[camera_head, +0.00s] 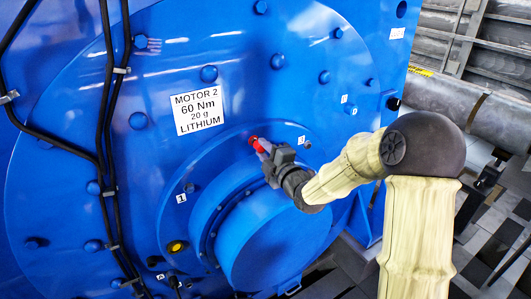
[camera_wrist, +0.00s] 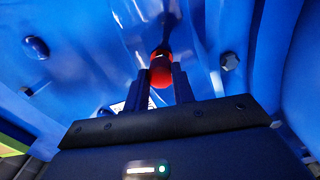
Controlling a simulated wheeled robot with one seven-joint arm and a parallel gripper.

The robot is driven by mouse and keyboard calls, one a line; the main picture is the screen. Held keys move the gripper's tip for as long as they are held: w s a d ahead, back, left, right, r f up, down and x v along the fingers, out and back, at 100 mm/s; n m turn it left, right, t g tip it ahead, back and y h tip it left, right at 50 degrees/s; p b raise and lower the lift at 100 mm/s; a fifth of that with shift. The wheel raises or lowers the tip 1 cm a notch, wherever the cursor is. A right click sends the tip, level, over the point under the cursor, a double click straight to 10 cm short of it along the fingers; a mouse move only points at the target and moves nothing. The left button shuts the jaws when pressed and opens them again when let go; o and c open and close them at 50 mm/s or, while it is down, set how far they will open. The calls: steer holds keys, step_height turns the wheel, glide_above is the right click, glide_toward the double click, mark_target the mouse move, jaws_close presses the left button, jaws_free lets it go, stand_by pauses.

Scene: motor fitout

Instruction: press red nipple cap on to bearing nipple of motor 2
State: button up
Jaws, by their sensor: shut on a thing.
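The red nipple cap (camera_wrist: 160,70) is between the fingertips of my gripper (camera_wrist: 165,82) in the wrist view. It also shows as a small red piece in the head view (camera_head: 254,142). My gripper (camera_head: 262,148) is shut on the cap, and the cap is at or very near the blue face of motor 2 (camera_head: 100,200), just above the round bearing housing (camera_head: 215,215). A dark bit shows at the cap's far end. The bearing nipple is hidden or too small to make out, so I cannot tell whether the cap sits on it.
A white label (camera_head: 200,110) reads MOTOR 2, 60 Nm, 20 g, LITHIUM. Blue bolt heads (camera_head: 209,73) stud the face. Black cables (camera_head: 108,120) run down the left. A yellow fitting (camera_head: 177,247) sits low on the housing. Grey pipework (camera_head: 470,105) is at the right.

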steer(key=shift+w+a+b, duration=0.4)
steer(key=shift+w+b, duration=0.05)
steer(key=shift+w, duration=0.15)
steer(key=o, duration=1)
steer(key=shift+s+d+f+b, duration=0.15)
steer(key=shift+s+d+b, duration=0.2)
steer(key=shift+s, duration=0.1)
steer(key=b+v, duration=0.4)
steer(key=v, duration=1.2)
steer(key=shift+s+b, duration=0.1)
steer(key=shift+b, duration=0.3)
